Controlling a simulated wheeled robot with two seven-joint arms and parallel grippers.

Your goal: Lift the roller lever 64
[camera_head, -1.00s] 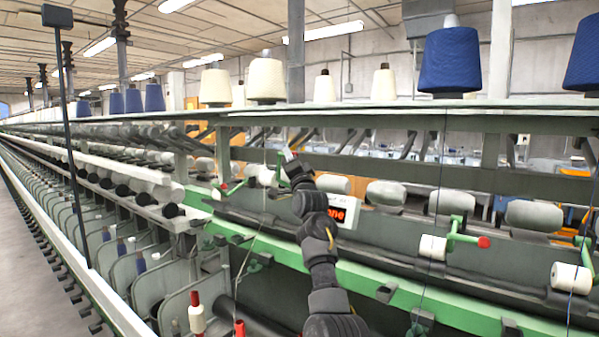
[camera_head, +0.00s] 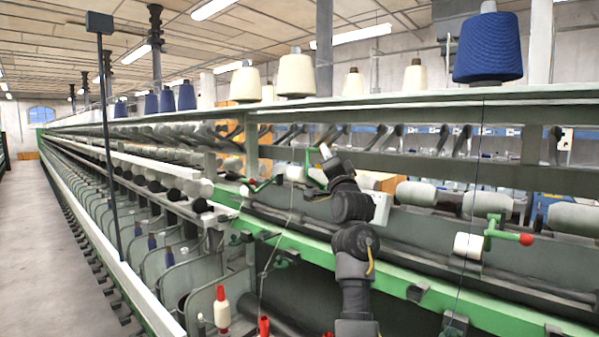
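My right arm comes up from the bottom centre, and its gripper (camera_head: 324,152) is small and far off, beside a green lever (camera_head: 314,173) on the frame's roller rail. The dark wrist hides part of this lever, and I cannot tell whether the fingers touch it. I see no number on any lever. A green lever with a red knob (camera_head: 526,239) stands to the right, by a white roller (camera_head: 468,245). Another red knob (camera_head: 252,188) shows left of my arm. My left gripper is not in view.
A long green rail (camera_head: 430,280) runs across in front. Blue cones (camera_head: 487,48) and cream cones (camera_head: 295,75) stand on the shelf above. A dark post (camera_head: 108,140) rises at left. A red-and-white bobbin (camera_head: 221,309) stands low in front. The aisle floor (camera_head: 50,230) at left is clear.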

